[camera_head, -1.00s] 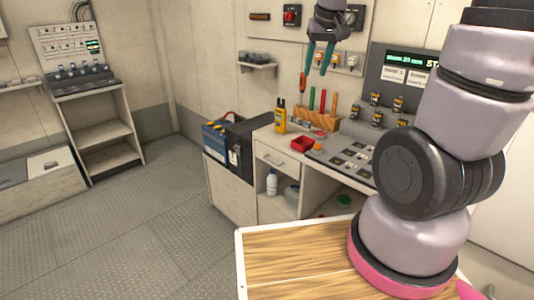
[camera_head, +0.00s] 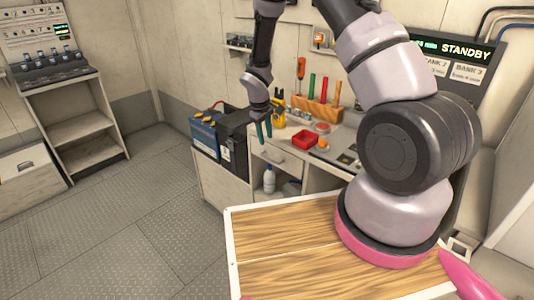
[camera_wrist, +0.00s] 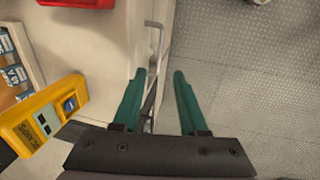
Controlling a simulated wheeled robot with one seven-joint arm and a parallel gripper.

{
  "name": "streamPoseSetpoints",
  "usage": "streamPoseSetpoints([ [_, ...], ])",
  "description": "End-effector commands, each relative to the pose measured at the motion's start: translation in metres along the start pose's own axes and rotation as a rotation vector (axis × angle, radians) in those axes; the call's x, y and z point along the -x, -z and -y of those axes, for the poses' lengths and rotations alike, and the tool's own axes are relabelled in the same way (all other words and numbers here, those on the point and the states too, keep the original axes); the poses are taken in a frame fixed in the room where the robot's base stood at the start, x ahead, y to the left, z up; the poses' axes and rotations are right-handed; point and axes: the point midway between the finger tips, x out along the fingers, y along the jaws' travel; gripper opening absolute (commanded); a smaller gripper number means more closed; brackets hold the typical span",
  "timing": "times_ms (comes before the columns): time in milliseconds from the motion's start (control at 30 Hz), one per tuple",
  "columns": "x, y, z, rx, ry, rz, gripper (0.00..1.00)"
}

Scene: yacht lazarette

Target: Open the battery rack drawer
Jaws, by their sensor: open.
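A pale drawer (camera_head: 262,151) with a metal bar handle (camera_head: 275,158) sits under the top of the workbench and looks shut. I see no label naming it as the battery rack drawer. My gripper (camera_head: 264,138) points down with its two green fingers in front of the bench, near the drawer's upper left in the head view. In the wrist view my gripper (camera_wrist: 158,75) is open and empty. The handle (camera_wrist: 155,50) shows there as a thin bar running between the finger lines. I cannot tell whether a finger touches it.
A yellow meter (camera_wrist: 42,115) lies close to my gripper's left in the wrist view. A red tray (camera_head: 305,140) and a wooden tool rack (camera_head: 318,110) stand on the bench. A black battery box (camera_head: 234,140) stands left of the drawer. The floor (camera_head: 120,210) ahead is clear.

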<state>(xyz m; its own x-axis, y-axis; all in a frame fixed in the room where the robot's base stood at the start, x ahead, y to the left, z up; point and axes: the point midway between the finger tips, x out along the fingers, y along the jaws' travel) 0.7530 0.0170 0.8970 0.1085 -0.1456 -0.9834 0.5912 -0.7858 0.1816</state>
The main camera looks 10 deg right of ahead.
Motion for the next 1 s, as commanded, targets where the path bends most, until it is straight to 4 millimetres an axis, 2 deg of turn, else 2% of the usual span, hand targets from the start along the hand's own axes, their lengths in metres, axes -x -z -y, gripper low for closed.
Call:
streamPoseSetpoints([
  [400,-0.072,-0.001,0.000,-0.001,0.000,0.002,0.42],
  [533,-0.090,0.000,0.000,-0.002,0.000,0.001,0.42],
  [700,-0.101,-0.001,0.000,-0.003,0.000,0.000,0.42],
  [967,-0.102,0.000,-0.001,-0.003,-0.001,-0.001,0.42],
  [1000,-0.102,0.000,-0.001,-0.003,0.000,0.000,0.38],
])
